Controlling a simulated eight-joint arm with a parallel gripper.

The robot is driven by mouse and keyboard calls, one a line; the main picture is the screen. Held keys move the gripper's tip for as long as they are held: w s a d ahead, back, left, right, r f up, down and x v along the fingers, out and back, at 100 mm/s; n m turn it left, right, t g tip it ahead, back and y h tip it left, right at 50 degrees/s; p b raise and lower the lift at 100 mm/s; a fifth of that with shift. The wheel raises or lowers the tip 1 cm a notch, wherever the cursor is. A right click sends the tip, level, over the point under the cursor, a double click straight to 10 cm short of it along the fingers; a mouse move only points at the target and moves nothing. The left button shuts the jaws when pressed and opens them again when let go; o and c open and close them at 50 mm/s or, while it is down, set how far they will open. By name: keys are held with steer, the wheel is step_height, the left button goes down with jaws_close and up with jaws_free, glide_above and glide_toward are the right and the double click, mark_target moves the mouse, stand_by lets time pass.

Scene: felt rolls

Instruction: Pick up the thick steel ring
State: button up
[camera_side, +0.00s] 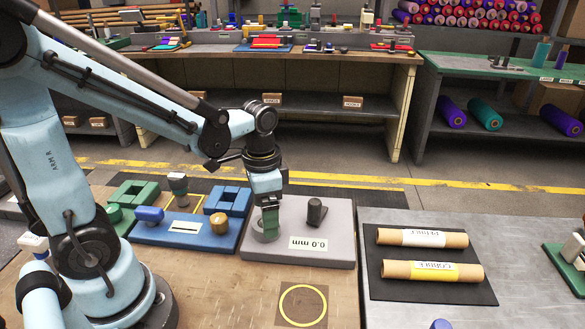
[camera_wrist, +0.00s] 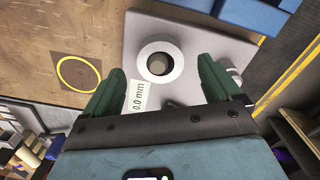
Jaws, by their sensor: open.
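The thick steel ring is a broad pale grey ring (camera_wrist: 161,46) lying flat on a grey gauge block, with a darker grey centre. In the side view the ring (camera_side: 256,237) is partly hidden by my gripper (camera_side: 268,217), which points down at it. In the wrist view my gripper (camera_wrist: 160,65) is open, its green fingers on either side of the ring with visible space between. I cannot tell how high the fingertips are above the block. Nothing is held.
The grey block (camera_side: 290,252) carries a 0.0 mm label (camera_side: 311,243) and a dark upright post (camera_side: 316,212). A blue block with knobs (camera_side: 185,232) stands to the left. A yellow circle mark (camera_side: 302,305) lies on bare table in front. Two brown rolls lie on a dark mat (camera_side: 430,290) to the right.

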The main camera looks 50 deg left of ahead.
steer(key=shift+f, duration=1.35)
steer(key=shift+c, duration=0.2)
jaws_close()
steer(key=shift+r, duration=0.2)
steer(key=shift+r, duration=0.8)
steer(key=r, duration=0.2)
steer(key=shift+s+d+r, duration=0.2)
steer(key=shift+d+r, duration=0.1)
steer(key=s+d+r, duration=0.5)
steer(key=d+r, duration=0.1)
steer(key=d, duration=0.3)
steer(key=shift+d+r, duration=0.15)
steer(key=shift+d, duration=0.2)
